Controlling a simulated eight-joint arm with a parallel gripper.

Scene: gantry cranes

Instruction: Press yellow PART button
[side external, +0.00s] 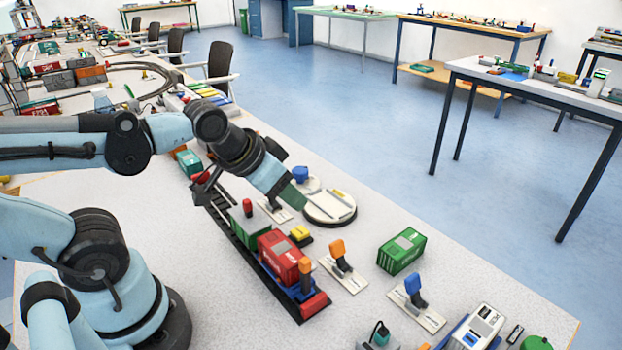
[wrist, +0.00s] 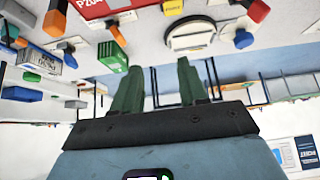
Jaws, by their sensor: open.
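The yellow button (side external: 300,233) sits on a small black base on the table, right of the red container on the train. A yellow block, likely this button, shows at the top edge of the wrist view (wrist: 173,7); its lettering cannot be read. My gripper (side external: 292,197) is above the table, up and slightly left of the button in the side view, apart from it. Its two green fingers (wrist: 160,75) stand apart with nothing between them in the wrist view. One finger hides part of the other in the side view.
A round turntable (side external: 330,207) lies right of my gripper. A red container (side external: 285,254) on a train stands left of the button. An orange-topped lever (side external: 339,251), a blue-topped lever (side external: 413,287) and a green container (side external: 401,250) stand to the right.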

